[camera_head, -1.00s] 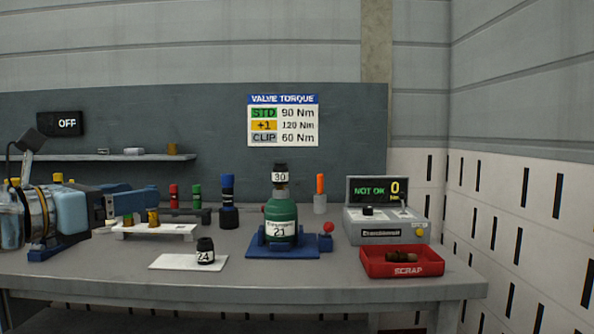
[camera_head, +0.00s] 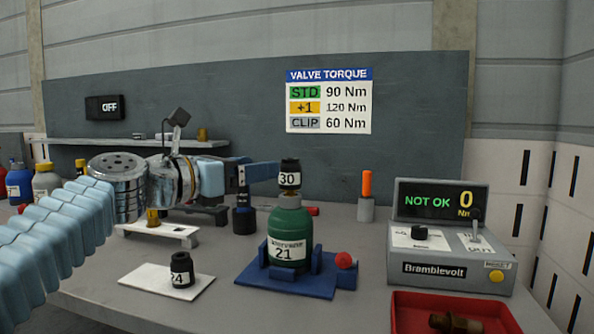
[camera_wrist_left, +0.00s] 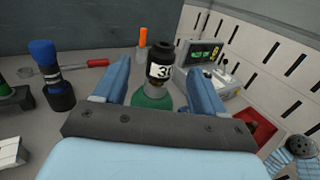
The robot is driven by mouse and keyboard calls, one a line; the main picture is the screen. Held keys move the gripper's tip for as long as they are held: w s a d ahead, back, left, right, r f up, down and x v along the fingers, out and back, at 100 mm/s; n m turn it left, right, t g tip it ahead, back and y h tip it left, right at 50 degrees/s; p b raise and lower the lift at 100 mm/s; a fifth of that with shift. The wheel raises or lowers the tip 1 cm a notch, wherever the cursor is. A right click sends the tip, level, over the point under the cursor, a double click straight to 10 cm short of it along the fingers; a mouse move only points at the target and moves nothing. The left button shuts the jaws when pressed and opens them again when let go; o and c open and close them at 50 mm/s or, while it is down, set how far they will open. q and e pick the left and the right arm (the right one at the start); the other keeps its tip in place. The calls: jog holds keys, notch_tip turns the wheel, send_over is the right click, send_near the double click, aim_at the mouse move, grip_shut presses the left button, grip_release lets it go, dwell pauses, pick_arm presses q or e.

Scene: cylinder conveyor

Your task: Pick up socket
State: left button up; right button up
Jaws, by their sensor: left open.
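The black socket (camera_head: 290,170) with a white "30" label sits upright on top of the green cylinder (camera_head: 290,222) labelled 21. That cylinder stands in a blue holder (camera_head: 285,288). My left gripper (camera_head: 277,175) is open, and its blue fingers reach the socket from the left. In the left wrist view the socket (camera_wrist_left: 160,60) shows between the two spread fingers, with gaps on both sides. Another black socket (camera_head: 181,272) labelled 24 stands on a white plate (camera_head: 145,281) at the front left. My right gripper is not in view.
A red knob (camera_head: 345,261) is on the holder's right side. The Bramblevolt box (camera_head: 450,270), its display reading NOT OK 0, and a red scrap tray (camera_head: 410,299) are at right. An orange-handled tool (camera_head: 366,190) stands behind. A red-handled wrench (camera_wrist_left: 90,64) lies on the bench.

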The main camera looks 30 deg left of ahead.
aim_at(292, 163)
pick_arm(q)
jog(key=x, duration=0.6)
jog(key=p+x, duration=0.1)
jog(key=x, duration=0.2)
jog(key=shift+d+f, duration=0.2)
jog(key=shift+d, duration=0.1)
jog(key=c, duration=1)
jog(key=shift+c, duration=0.7)
jog(key=shift+r, duration=0.1)
